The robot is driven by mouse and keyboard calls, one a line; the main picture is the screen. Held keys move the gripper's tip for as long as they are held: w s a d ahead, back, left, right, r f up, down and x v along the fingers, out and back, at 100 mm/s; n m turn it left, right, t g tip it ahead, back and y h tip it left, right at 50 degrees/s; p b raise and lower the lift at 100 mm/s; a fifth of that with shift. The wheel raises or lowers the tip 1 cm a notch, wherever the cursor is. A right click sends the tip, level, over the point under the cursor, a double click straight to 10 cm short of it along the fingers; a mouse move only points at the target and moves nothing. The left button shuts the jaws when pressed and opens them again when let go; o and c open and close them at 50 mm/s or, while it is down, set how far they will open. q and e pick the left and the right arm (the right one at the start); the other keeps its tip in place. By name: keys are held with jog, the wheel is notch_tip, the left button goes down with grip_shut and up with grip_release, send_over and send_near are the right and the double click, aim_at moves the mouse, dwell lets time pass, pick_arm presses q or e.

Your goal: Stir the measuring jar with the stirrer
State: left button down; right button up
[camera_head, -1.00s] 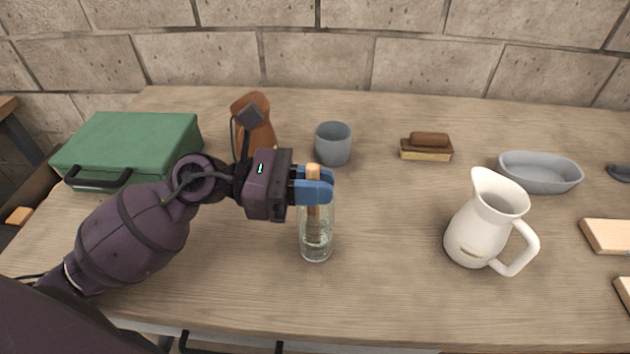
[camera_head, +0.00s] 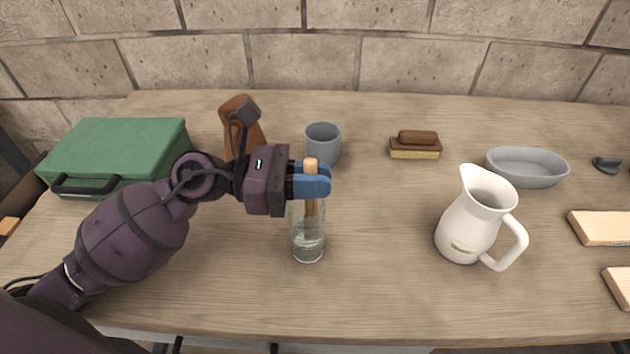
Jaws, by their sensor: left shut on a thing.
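The measuring jar (camera_head: 308,243) is a tall clear glass vessel standing upright on the table, with what looks like clear liquid low in it. My left gripper (camera_head: 312,181) is right above the jar, its blue fingers shut on the wooden stirrer (camera_head: 311,163). The stirrer's light wooden top sticks up above the fingers. Its lower part shows through the glass, inside the jar. The fingers hide the jar's rim and the stirrer's middle. My right gripper is not in view.
A grey cup (camera_head: 323,140) stands close behind the jar, with a brown leather-like object (camera_head: 240,112) behind my left arm. A green case (camera_head: 115,150) lies at left. A white jug (camera_head: 474,215), a brush (camera_head: 415,146) and a grey dish (camera_head: 526,167) are at right. Table between jar and jug is clear.

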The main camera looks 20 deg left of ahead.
pick_arm(q)
jog(key=shift+a, duration=0.1)
jog(key=shift+s+a, duration=0.2)
jog(key=shift+a, duration=0.35)
jog(key=shift+s, duration=0.2)
jog(key=shift+s+d, duration=0.2)
jog(key=shift+s, duration=0.3)
jog(key=shift+w+d, duration=0.1)
jog(key=shift+w+d+p, duration=0.1)
jog(key=shift+d+p, duration=0.2)
jog(key=shift+d, duration=0.25)
jog(key=shift+w, duration=0.1)
dwell(0.3)
